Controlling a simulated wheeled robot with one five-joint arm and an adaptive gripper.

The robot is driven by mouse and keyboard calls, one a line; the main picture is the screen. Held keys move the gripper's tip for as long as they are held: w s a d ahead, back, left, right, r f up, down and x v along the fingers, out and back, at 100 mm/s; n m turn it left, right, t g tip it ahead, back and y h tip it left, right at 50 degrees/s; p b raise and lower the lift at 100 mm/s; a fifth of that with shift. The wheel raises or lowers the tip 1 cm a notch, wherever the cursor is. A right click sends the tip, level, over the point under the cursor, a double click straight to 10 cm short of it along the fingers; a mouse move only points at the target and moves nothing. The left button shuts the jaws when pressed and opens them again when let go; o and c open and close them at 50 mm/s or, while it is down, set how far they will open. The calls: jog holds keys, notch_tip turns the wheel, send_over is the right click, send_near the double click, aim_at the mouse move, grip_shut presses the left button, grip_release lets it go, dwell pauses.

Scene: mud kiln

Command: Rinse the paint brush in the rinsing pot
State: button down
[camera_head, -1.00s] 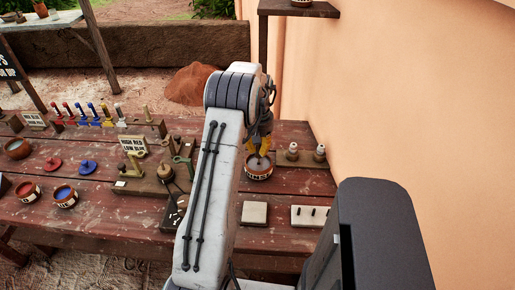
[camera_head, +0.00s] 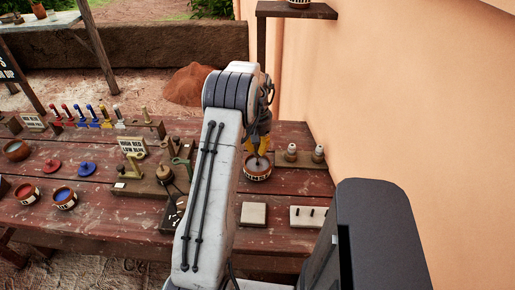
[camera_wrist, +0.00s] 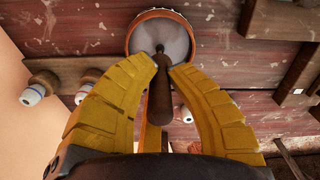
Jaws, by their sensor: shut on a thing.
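The rinsing pot (camera_head: 257,174) is a round pot with a pale band and greyish liquid, standing on the red wooden table at the right. In the wrist view its rim and grey inside (camera_wrist: 178,38) show at the top. My gripper (camera_head: 259,146), with yellow fingers, is above the pot in the head view. In the wrist view my gripper (camera_wrist: 162,68) is shut on the dark handle of the paint brush (camera_wrist: 160,98). The brush points toward the pot's inside, and its tip appears over or in the grey liquid. I cannot tell how deep the tip is.
On the red table (camera_head: 225,222) stand a red paint pot (camera_head: 27,193), a blue paint pot (camera_head: 65,198) and a rack of coloured brushes (camera_head: 95,120). A pale tile (camera_head: 254,214) lies in front of the rinsing pot. An orange wall (camera_head: 400,110) borders the right.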

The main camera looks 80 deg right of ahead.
jog(key=shift+r+p, duration=2.15)
jog(key=shift+r, duration=1)
